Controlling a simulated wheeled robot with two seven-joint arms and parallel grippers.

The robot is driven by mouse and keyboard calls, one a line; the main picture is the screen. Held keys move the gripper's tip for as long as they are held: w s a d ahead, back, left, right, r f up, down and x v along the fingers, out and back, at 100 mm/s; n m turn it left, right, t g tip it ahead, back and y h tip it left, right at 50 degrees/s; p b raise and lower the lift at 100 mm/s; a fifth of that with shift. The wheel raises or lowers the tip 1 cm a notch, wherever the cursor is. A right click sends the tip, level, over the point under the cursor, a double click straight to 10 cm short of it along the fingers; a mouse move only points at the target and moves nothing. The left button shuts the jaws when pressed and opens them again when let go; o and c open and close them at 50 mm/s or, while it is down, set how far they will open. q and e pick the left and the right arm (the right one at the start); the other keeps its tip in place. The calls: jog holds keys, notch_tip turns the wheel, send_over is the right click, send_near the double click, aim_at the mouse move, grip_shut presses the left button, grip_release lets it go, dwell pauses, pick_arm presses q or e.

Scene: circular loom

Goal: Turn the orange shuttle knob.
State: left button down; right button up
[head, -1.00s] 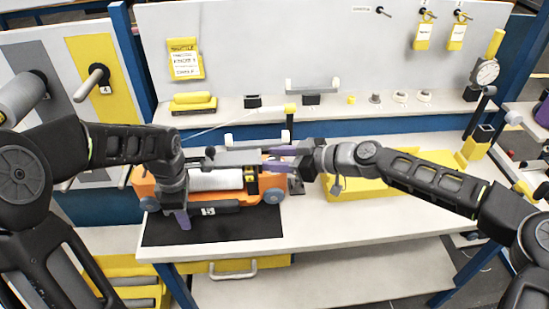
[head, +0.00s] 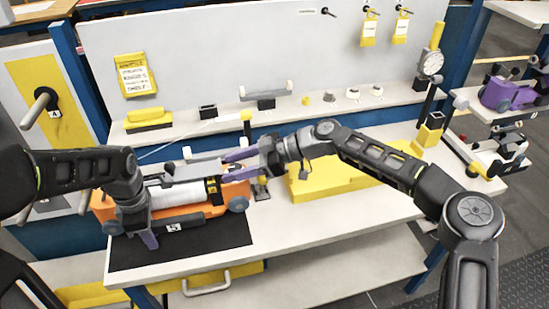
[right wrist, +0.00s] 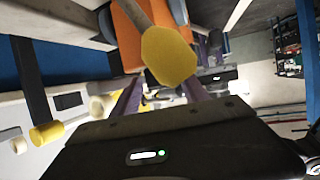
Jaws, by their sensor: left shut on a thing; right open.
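The orange shuttle (head: 187,212) lies on a black mat, with a white roll (head: 178,194) and grey parts on top. Its orange body (right wrist: 127,45) also shows in the right wrist view. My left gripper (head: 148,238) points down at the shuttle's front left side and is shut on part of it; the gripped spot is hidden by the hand. My right gripper (head: 236,165) is open at the shuttle's right end, purple fingers pointing left. In the right wrist view a yellow eight-sided cap (right wrist: 168,57) on a pale stem appears in front of the fingers. I cannot make out an orange knob.
A yellow block (head: 345,174) lies to the right on the white bench (head: 330,240). A dial gauge (head: 431,63) stands farther right. The bench front at right is clear.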

jog(key=shift+a+n+g, duration=0.1)
jog(key=shift+n+g, duration=0.3)
jog(key=shift+g, duration=0.1)
jog(key=shift+w+d+n+g, duration=0.1)
jog(key=shift+d+n+g, duration=0.2)
jog(key=shift+d, duration=0.05)
jog(key=v, duration=1.1)
jog(key=shift+m+t, duration=0.8)
jog(key=shift+t, duration=0.1)
jog(key=x, duration=0.3)
jog(key=s+x, duration=0.1)
jog(key=x, duration=0.7)
jog(key=shift+s+r, duration=0.15)
jog(key=shift+s, duration=0.2)
jog(key=shift+w+d, duration=0.2)
jog(key=s+d+r+m+t, duration=0.1)
jog(key=d+r, duration=0.3)
jog(key=d, duration=0.6)
jog(key=shift+s+d+r+m+t, duration=0.2)
jog(key=shift+m+t, duration=0.1)
jog(key=shift+t, duration=0.2)
